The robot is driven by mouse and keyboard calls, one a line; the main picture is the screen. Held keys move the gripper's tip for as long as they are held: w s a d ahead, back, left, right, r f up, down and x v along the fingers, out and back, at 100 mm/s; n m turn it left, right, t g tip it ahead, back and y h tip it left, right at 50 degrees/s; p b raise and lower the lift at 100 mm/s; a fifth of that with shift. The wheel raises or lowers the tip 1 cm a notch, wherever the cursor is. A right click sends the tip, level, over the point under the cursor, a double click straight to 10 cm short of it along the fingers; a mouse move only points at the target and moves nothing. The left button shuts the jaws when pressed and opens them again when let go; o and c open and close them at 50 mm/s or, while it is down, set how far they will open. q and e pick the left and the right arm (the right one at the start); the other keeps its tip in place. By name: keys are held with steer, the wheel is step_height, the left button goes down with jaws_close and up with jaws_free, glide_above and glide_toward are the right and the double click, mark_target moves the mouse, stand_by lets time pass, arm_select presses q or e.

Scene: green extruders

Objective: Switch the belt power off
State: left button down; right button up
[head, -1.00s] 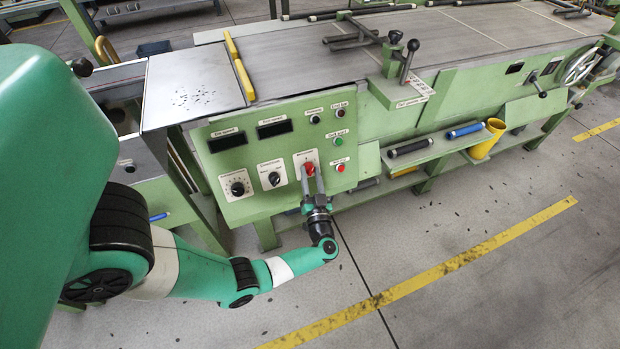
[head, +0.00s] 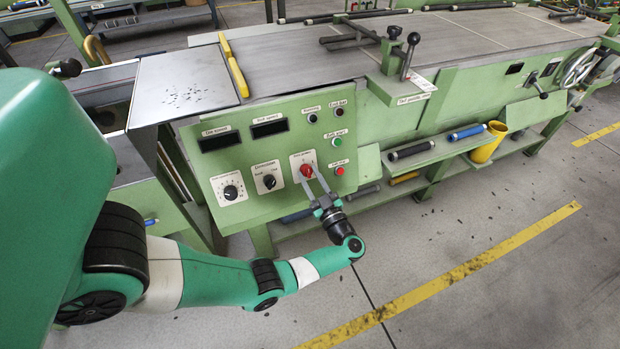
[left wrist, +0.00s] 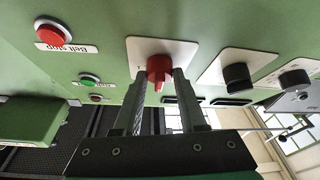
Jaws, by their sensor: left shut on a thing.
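The belt power switch is a red rotary knob (head: 306,172) on a white plate (head: 297,160) in the lower right part of the green control panel (head: 225,165). In the left wrist view the red knob (left wrist: 159,68) sits between the two fingertips. My left gripper (head: 312,181) is shut on the red knob, its fingers reaching up to it from below right in the head view. The fingers partly cover the knob, so its exact angle is hard to read. My right gripper is not in view.
Two black knobs (head: 230,192) (head: 269,181) sit left of the red one. A red belt stop button (head: 339,171) and a green button (head: 337,142) are close on its right. A shelf with dark rollers (head: 410,150) and a yellow cup (head: 488,142) stands further right. Floor in front is clear.

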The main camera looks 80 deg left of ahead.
arm_select(q)
steer(key=shift+c, duration=2.3)
jaws_free()
steer(key=v, duration=1.1)
steer(key=shift+d, duration=0.3)
